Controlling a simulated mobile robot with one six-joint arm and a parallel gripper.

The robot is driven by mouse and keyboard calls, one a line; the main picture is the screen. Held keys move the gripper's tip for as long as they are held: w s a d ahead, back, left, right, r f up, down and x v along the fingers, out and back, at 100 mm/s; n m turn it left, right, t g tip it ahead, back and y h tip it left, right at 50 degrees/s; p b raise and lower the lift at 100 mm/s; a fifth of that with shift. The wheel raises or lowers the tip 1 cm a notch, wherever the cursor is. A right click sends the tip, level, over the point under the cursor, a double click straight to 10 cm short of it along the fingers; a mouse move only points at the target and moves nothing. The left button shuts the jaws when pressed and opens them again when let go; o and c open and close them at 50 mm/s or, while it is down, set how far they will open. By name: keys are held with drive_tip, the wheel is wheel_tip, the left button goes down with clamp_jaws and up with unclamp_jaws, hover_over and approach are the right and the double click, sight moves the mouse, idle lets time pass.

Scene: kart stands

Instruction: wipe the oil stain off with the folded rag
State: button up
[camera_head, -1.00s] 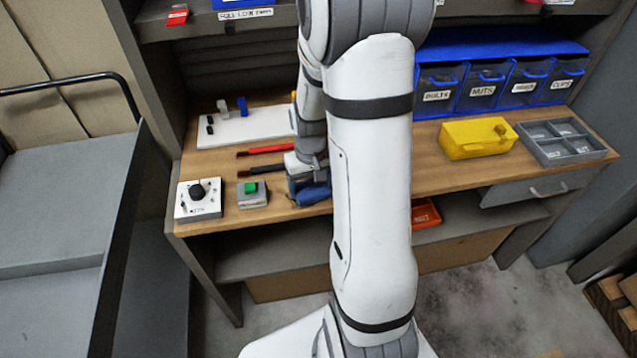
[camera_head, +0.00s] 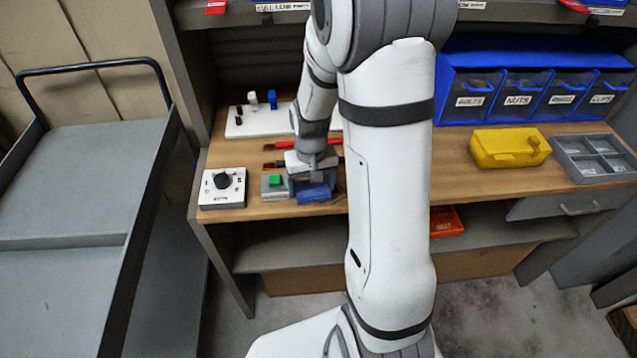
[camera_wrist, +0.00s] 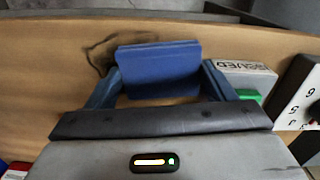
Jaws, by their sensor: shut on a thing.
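The folded rag (camera_wrist: 158,70) is a blue block in the wrist view, held between the two blue fingers of my gripper (camera_wrist: 162,82). In the head view the blue rag (camera_head: 316,194) is at the bench's front edge, under my gripper (camera_head: 312,182). The oil stain (camera_wrist: 98,50) shows as a dark, irregular patch on the wood, left of the rag in the wrist view. The rag hides part of it. I cannot tell whether the rag touches the wood.
A grey box with a green button (camera_head: 275,181) is close beside my gripper. A white box with a black knob (camera_head: 222,186) stands farther left. Red and dark tools lie behind.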

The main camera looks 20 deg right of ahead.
drive_tip(key=shift+w+a, duration=0.2)
drive_tip(key=shift+a, duration=0.35)
drive_tip(key=shift+r, duration=0.1)
drive_tip(key=shift+d, duration=0.1)
drive_tip(key=shift+d+r, duration=0.1)
drive_tip(key=shift+d, duration=0.45)
drive_tip(key=shift+s+d, duration=0.35)
drive_tip(key=shift+d, duration=0.35)
drive_tip(key=shift+s+d+f+b, duration=0.2)
drive_tip(key=shift+s+d, duration=0.2)
drive_tip(key=shift+d, duration=0.75)
drive_tip(key=shift+s+d+f+b, duration=0.1)
drive_tip(key=shift+s+d+b, duration=0.2)
drive_tip(key=shift+d, duration=0.9)
drive_tip(key=shift+s+d+f+b, duration=0.15)
drive_tip(key=shift+s+d, duration=0.3)
drive_tip(key=shift+d, duration=0.7)
drive_tip(key=shift+r, duration=0.1)
drive_tip(key=shift+r+p, duration=2.15)
drive_tip(key=shift+r, duration=0.85)
